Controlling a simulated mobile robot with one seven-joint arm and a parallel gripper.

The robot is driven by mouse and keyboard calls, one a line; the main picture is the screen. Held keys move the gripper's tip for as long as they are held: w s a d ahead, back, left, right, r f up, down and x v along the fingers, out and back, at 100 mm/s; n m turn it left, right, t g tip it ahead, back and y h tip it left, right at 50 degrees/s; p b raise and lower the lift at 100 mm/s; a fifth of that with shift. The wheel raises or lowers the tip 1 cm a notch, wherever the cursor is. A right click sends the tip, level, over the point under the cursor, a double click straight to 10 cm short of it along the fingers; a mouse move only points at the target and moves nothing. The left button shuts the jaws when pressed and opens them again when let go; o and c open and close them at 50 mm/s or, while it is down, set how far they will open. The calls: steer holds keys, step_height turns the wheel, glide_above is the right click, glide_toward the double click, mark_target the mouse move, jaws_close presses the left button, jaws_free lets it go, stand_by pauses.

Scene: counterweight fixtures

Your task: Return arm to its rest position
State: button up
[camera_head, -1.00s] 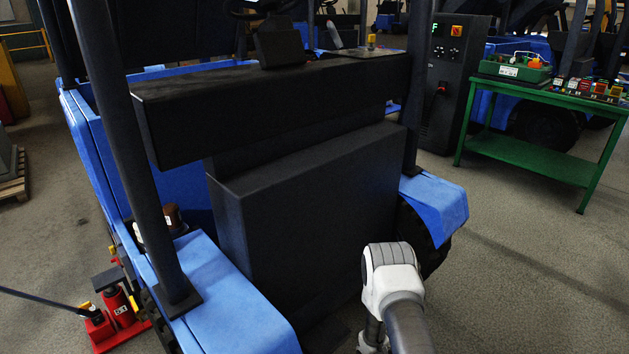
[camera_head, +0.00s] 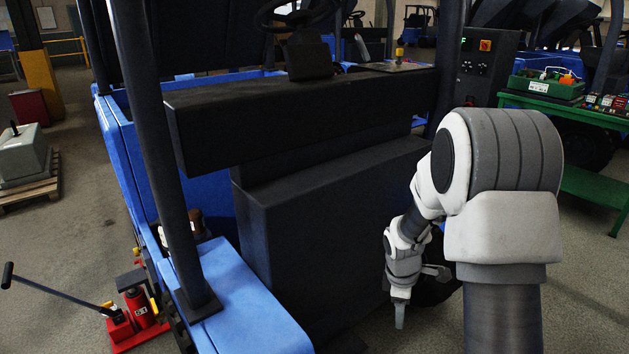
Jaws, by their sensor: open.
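My arm (camera_head: 500,180) rises at the right of the head view, bent at a large white and grey joint, with its forearm reaching away and down. My gripper (camera_head: 402,312) hangs at its far end, pointing down, in front of the black counterweight block (camera_head: 340,215) of the blue forklift. Its fingers show small and edge-on; I see nothing held in it. My arm hides part of the forklift's right rear side.
A red jack (camera_head: 138,318) with a long handle stands on the floor at the lower left. A grey block (camera_head: 22,152) sits on a pallet farther back. A green table (camera_head: 590,185) with a green bin (camera_head: 545,86) stands at the right.

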steer(key=s+a+r+m+t, duration=0.1)
steer(key=s+r+m, duration=0.25)
steer(key=r, duration=0.55)
steer(key=s+a+r+m+t, duration=0.1)
steer(key=s+a+r+m, duration=0.15)
steer(key=s+r, duration=0.45)
steer(key=s+a+r+m+t+y, duration=0.2)
steer(key=s+r+m, duration=0.7)
steer(key=s, duration=0.4)
step_height(320, 180, up, 23)
steer(key=p, duration=2.2)
steer(key=shift+s+a+n, duration=0.25)
steer(key=shift+s+n, duration=0.05)
steer(key=shift+n, duration=0.1)
steer(key=shift+s+f, duration=0.1)
steer(key=shift+f, duration=0.05)
